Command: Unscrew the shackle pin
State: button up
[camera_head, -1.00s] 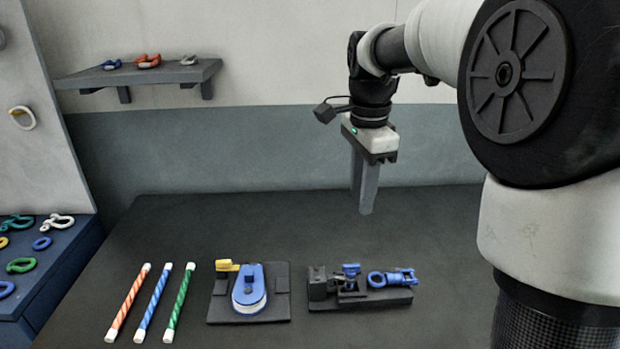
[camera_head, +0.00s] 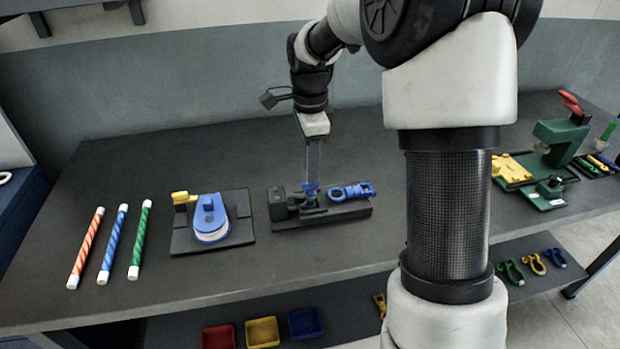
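A dark fixture (camera_head: 278,205) stands on the table with blue hardware on it. A blue shackle-like piece with a ring (camera_head: 350,192) lies on its right part. A small upright blue piece (camera_head: 310,189) stands in its middle; I cannot tell which part is the pin. My gripper (camera_head: 312,181) points straight down, its fingertips at or just over the upright blue piece. The fingers overlap in this view, so their gap and any contact are hidden.
Left of the fixture is a dark plate (camera_head: 238,203) with a blue-and-white block and a yellow part. Striped rods (camera_head: 122,244) lie farther left. A green press-like device (camera_head: 558,135) stands at the right. Coloured bins (camera_head: 262,332) sit on a lower shelf. The front table strip is clear.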

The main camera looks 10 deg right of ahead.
jog(key=shift+f, duration=1.8)
grip_shut()
